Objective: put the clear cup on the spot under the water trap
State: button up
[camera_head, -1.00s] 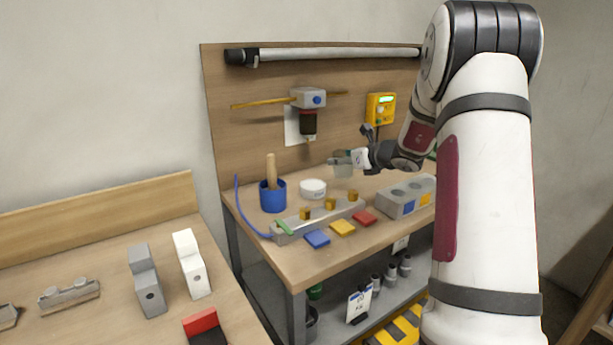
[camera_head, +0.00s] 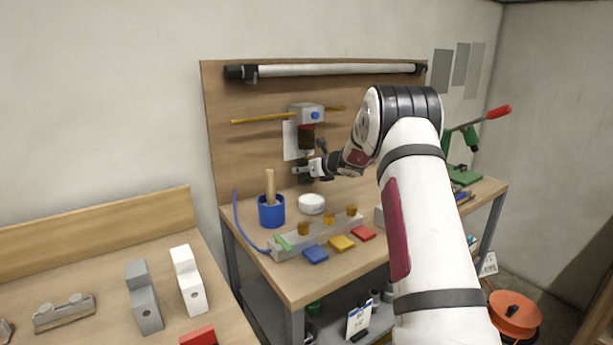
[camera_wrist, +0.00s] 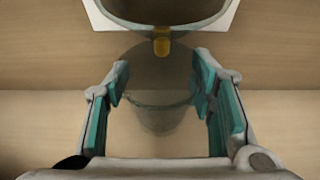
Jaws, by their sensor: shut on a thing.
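The water trap (camera_head: 307,130) hangs on the wooden back panel, with a grey block on top and a dark bowl below. In the wrist view its bowl (camera_wrist: 160,12) and brass drain tip (camera_wrist: 162,42) show at the top. My gripper (camera_head: 302,172) is just below the trap in the head view. In the wrist view my gripper (camera_wrist: 160,95) is shut on the clear cup (camera_wrist: 160,115), a see-through cup between the teal finger pads. The drain tip appears over the cup's far edge. The spot under the trap is not clearly visible.
My arm covers the bench's right part.

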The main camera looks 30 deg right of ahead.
jog(key=shift+f, duration=1.15)
jog(key=shift+f, duration=0.1)
jog(key=o, duration=1.2)
jog(key=shift+o, duration=0.2)
